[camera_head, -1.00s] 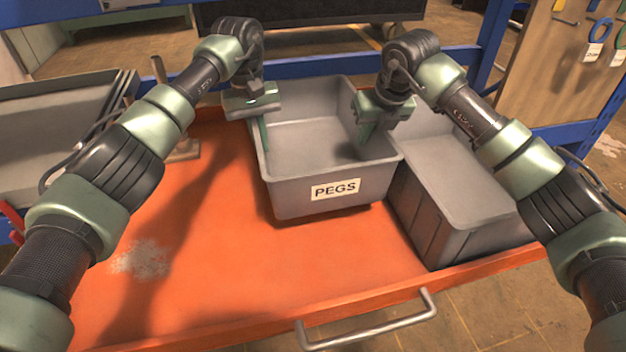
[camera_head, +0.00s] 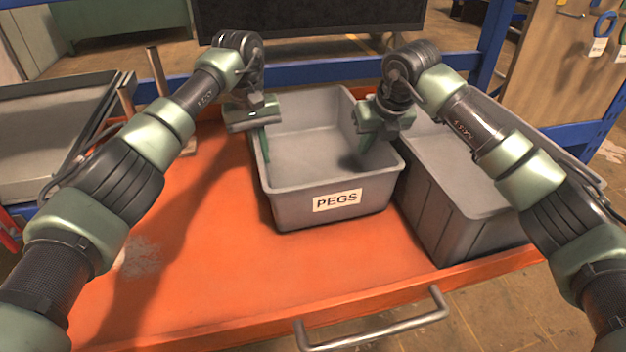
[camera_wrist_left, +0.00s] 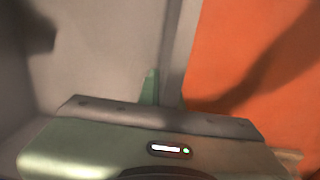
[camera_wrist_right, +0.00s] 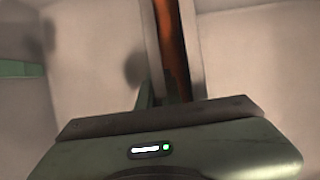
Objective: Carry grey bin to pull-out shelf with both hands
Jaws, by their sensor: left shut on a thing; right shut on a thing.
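The grey bin (camera_head: 290,208), labelled PEGS, is upright over the orange pull-out shelf (camera_head: 200,270), and its inside looks empty. I cannot tell if its base touches the shelf. My left gripper (camera_head: 262,145) is shut on the bin's left wall; that wall also shows in the left wrist view (camera_wrist_left: 180,50). My right gripper (camera_head: 366,145) is shut on the bin's right wall, which also shows in the right wrist view (camera_wrist_right: 192,50). The fingertips are partly hidden by the walls and the gripper bodies.
A second grey bin (camera_head: 470,185) stands on the shelf close to the right. Stacked grey trays (camera_head: 50,125) are at the left. A blue frame beam (camera_head: 320,68) runs behind.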

